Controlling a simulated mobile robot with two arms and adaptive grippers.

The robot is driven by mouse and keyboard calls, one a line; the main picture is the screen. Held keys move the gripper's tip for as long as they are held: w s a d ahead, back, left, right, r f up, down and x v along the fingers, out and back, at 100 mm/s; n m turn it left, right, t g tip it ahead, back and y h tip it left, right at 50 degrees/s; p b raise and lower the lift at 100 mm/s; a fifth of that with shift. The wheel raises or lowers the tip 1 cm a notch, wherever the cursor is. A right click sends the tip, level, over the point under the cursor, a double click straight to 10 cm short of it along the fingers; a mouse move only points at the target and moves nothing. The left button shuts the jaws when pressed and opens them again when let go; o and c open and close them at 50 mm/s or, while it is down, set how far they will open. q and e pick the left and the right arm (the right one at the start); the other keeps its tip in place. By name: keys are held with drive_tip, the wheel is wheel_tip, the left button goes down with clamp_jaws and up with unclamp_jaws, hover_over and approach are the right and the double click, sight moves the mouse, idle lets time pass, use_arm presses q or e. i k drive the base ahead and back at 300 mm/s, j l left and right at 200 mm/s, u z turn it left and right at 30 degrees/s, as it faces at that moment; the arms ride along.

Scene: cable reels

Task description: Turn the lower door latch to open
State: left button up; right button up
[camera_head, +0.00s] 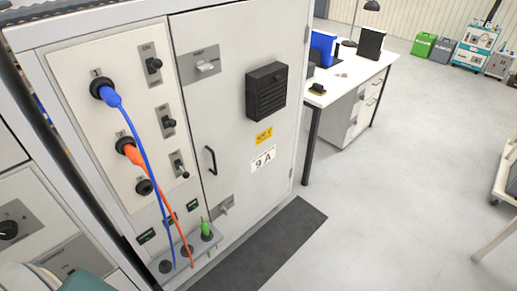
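The lower door latch (226,206) is a small light-grey lever on a grey plate, low on the left side of the cabinet door (222,120). It is too small to tell exactly which way its lever is turned. The upper door latch (207,66) is a similar, larger-looking pale lever on a grey plate, lying roughly level near the top of the door. A black bar handle (210,160) is fixed between the two latches. The door looks shut. Neither of my grippers is in view, and nothing touches the lower latch.
Blue (137,142) and orange (157,190) cables hang from the panel left of the door down to a socket shelf (205,243) close to the lower latch. A dark mat (265,250) lies before the cabinet. A white desk (345,80) stands behind; the right floor is mostly clear.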

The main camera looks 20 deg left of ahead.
sight(223, 209)
drive_tip(key=u, duration=1.05)
